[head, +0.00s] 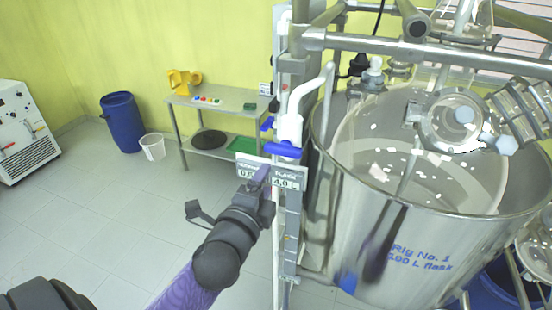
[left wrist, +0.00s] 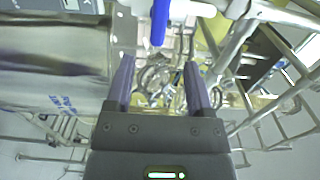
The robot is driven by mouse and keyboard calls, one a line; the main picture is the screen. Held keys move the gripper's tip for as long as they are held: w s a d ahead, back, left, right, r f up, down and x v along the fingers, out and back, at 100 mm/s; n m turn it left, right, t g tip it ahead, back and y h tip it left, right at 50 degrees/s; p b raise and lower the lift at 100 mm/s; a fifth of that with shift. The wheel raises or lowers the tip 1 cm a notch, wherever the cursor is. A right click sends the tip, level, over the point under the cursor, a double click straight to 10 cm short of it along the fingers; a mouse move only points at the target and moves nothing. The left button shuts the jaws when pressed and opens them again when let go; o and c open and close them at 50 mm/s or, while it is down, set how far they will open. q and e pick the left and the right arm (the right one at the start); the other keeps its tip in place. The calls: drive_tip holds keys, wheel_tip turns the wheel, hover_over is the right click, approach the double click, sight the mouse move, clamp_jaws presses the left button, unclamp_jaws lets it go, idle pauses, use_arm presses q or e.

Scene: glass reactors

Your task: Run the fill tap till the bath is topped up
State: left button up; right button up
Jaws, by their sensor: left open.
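The steel bath (head: 345,220), marked "Rig No. 1 100 L flask", stands at the right with a large glass flask (head: 420,165) inside. The fill tap (head: 290,125) is a white pipe on a post at the bath's left rim. Its blue lever (head: 283,150) lies roughly level; a blue lever also shows in the left wrist view (left wrist: 160,22). My left gripper (head: 264,176) is just below the lever, in front of the grey display. In the left wrist view its jaws (left wrist: 160,75) are apart with nothing held between them. The water level cannot be made out.
A grey display (head: 290,181) reading "4.0 L" is on the post, partly covered by my gripper. Steel frame tubes (head: 440,52) cross above the bath. A small bench (head: 222,98), a blue drum (head: 122,122) and a white bucket (head: 152,147) stand at the back left. The floor at left is clear.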

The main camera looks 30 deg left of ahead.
sight(282, 154)
use_arm(q)
drive_tip(key=p+x, duration=0.1)
drive_tip(key=x, duration=0.8)
drive_tip(key=shift+w+f, duration=0.1)
drive_tip(key=shift+w, duration=0.25)
clamp_jaws()
